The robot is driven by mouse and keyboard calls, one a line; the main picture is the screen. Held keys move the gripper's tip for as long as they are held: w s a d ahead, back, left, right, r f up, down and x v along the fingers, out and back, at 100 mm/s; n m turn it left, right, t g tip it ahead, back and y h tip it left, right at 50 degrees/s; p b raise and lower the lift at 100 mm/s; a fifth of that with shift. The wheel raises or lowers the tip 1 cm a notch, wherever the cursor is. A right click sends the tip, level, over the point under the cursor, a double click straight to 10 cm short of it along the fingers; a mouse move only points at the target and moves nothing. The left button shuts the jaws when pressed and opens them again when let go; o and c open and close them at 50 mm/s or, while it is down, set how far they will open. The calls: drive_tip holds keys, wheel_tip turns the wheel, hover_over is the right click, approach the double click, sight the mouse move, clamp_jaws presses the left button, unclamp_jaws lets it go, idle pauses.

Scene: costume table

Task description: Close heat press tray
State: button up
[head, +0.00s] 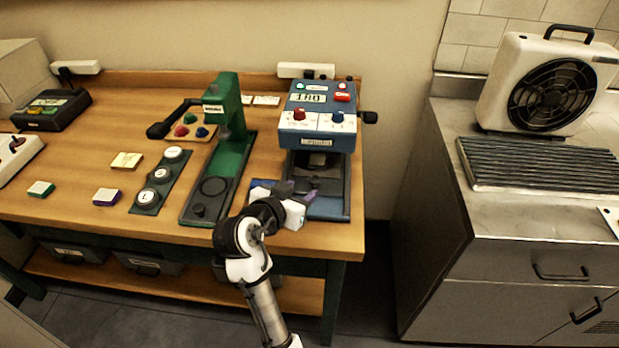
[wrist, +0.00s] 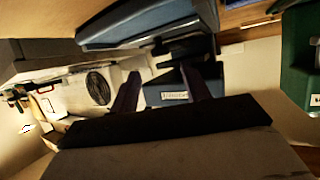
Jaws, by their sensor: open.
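The heat press (head: 317,128) is a blue machine with a display reading 180, at the right end of the wooden table. Its tray (head: 330,206) is blue and extends out in front of the press body, toward the table's front edge. My gripper (head: 285,188) is at the left front of the tray, partly covering it. In the wrist view the two dark fingers of my gripper (wrist: 159,82) are spread, with the labelled blue tray front (wrist: 174,94) just beyond and between them. Nothing is held. Whether a finger touches the tray cannot be told.
A green press (head: 226,140) stands close to the left. Small round button badges (head: 161,174) and a yellow pad (head: 127,160) lie farther left. To the right, past a floor gap, a metal counter (head: 520,213) carries a fan unit (head: 548,85).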

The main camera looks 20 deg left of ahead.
sight(313, 181)
drive_tip(key=p+x, duration=0.1)
drive_tip(key=x, duration=0.5)
drive_tip(key=shift+w, duration=0.1)
drive_tip(key=shift+c, duration=0.4)
clamp_jaws()
